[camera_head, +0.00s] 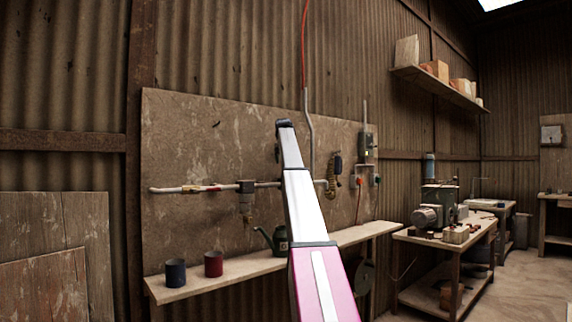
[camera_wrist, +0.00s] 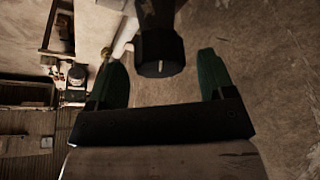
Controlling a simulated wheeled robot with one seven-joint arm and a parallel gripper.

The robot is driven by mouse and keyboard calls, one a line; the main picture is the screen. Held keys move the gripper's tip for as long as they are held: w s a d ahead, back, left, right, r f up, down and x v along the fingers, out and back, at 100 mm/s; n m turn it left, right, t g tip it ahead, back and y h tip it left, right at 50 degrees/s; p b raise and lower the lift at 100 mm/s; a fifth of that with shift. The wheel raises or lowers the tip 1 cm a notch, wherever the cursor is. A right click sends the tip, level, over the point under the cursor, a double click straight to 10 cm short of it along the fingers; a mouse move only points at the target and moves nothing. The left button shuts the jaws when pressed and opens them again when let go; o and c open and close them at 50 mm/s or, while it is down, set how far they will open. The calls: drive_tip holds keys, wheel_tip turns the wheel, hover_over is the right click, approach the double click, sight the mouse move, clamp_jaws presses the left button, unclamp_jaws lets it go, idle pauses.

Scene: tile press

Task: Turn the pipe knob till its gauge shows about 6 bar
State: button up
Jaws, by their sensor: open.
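In the wrist view a dark round knob (camera_wrist: 160,48) with a short pale mark on its face stands out from the board. My gripper (camera_wrist: 162,62) is open, with one green finger on each side of the knob and a visible gap to both. A pale pipe (camera_wrist: 126,36) runs beside the knob. In the head view the pipe (camera_head: 166,190) crosses the board, and my arm covers its middle part; my gripper and the knob are hidden there. I cannot make out a gauge face or its reading in either view.
The board (camera_head: 200,130) also holds a dark fitting with a bowl (camera_head: 246,190) and a grey box (camera_head: 366,147). A machine table (camera_head: 432,243) stands right.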

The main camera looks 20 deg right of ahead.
drive_tip(key=v, duration=0.9)
